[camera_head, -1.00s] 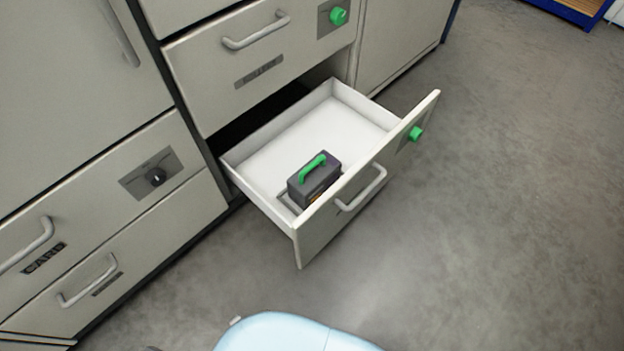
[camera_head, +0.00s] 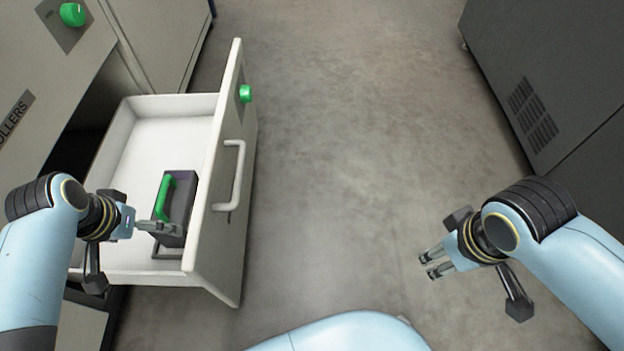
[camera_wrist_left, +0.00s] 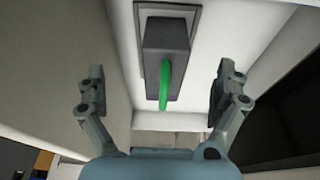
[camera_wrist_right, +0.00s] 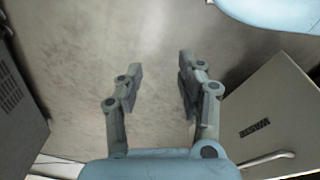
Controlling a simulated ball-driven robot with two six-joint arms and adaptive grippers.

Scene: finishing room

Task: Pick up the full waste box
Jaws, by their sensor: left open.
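The waste box (camera_head: 182,190) is a dark grey box with a green handle (camera_head: 163,197). It sits in the open drawer (camera_head: 150,107), near the drawer front. It also shows in the left wrist view (camera_wrist_left: 165,45), with its green handle (camera_wrist_left: 165,85) between the finger lines. My left gripper (camera_head: 160,228) is open over the near end of the drawer, close to the box and overlapping it in the head view. In the left wrist view its fingers (camera_wrist_left: 165,92) are spread wide with nothing between them in contact. My right gripper (camera_head: 428,265) is open and empty above the floor.
The drawer front (camera_head: 222,180) stands out from the cabinet, with a bar handle (camera_head: 236,175) and a green knob (camera_head: 245,93). A dark grey cabinet (camera_head: 550,70) with a vent stands at the right. The floor (camera_head: 340,130) between is clear.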

